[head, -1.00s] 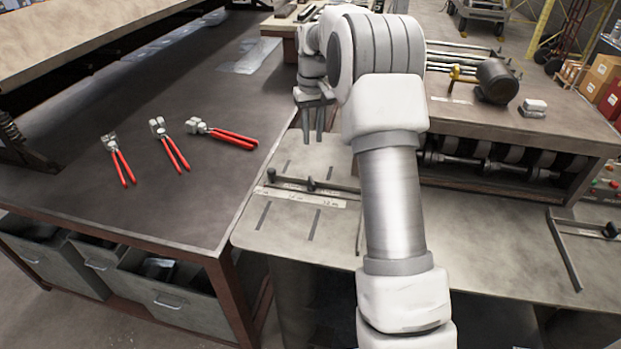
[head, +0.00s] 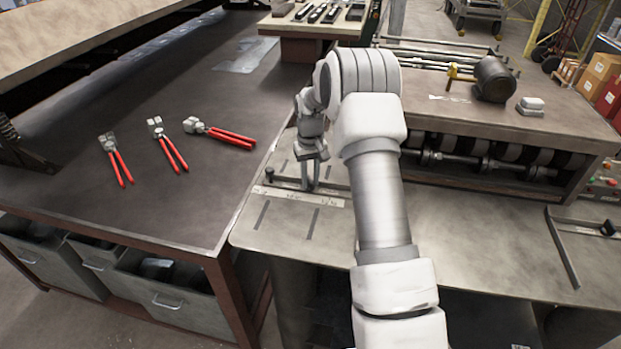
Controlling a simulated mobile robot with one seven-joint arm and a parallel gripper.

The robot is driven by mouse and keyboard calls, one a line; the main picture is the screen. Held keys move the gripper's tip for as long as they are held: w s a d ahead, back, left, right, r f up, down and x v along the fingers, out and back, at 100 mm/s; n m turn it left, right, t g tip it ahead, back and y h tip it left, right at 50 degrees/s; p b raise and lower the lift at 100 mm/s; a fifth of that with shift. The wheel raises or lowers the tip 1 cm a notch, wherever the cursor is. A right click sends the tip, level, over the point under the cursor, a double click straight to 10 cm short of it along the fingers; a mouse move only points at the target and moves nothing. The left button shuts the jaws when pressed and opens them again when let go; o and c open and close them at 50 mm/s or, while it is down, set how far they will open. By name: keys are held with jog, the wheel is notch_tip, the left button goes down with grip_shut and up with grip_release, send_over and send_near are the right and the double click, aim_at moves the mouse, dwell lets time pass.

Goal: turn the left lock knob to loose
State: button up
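A dark bar with knobs lies across the pale plate of the small bench, along a light scale strip (head: 318,201). One small dark knob (head: 269,173) stands at the bar's left end. My gripper (head: 309,187) points down at the middle of the bar, to the right of that knob. Its two fingers are a little apart and straddle the place of a second dark knob, which they now mostly hide. I cannot tell whether they touch it. Another dark knob (head: 608,228) sits on a separate bar at the far right.
Several red-handled pliers (head: 220,133) lie on the dark table at left. A roller machine (head: 480,165) with a dark cylinder (head: 495,80) on top stands behind and right of my arm. The front of the pale bench (head: 470,245) is clear.

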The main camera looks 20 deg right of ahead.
jog(key=shift+c, duration=0.2)
grip_shut()
jog(key=shift+n, duration=0.8)
jog(key=shift+o, duration=0.2)
grip_release()
